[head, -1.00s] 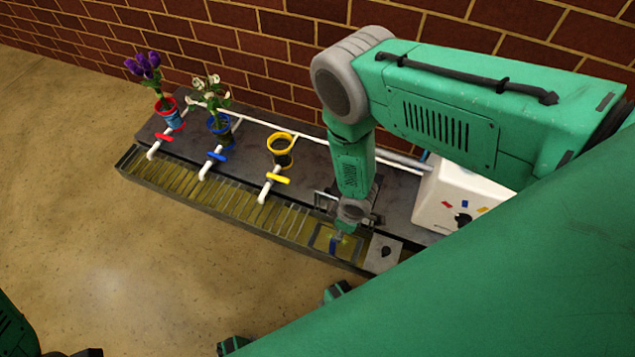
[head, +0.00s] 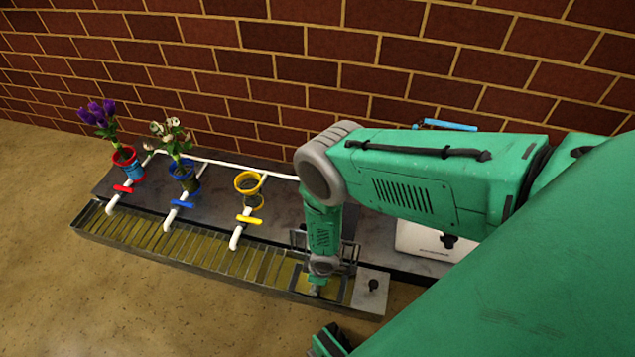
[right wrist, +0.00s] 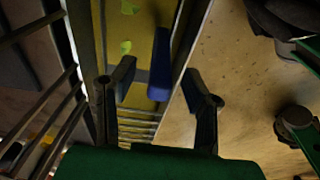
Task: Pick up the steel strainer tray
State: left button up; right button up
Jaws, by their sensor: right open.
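The steel strainer tray (right wrist: 138,30) appears to be the yellowish-floored section at the right end of the long trough, with small green scraps in it. A blue upright handle (right wrist: 160,65) stands there. In the right wrist view, my right gripper (right wrist: 160,78) is open, with one finger on each side of the blue handle. I cannot tell whether the fingers touch it. My left gripper is not in view.
A dark wire rack (right wrist: 45,95) stands close beside my right gripper. The slatted trough (head: 150,235) runs left, under pipes with red, blue and yellow valves. Two flower pots and an empty yellow one (head: 249,186) stand behind. A grey plate (head: 371,292) ends the trough.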

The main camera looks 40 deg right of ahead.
jog(key=shift+f, duration=0.2)
jog(key=shift+w, duration=0.1)
grip_shut()
jog(key=shift+r, duration=0.15)
notch_tip(320, 180, up, 28)
jog(key=p, duration=1.6)
jog(key=shift+p, duration=0.35)
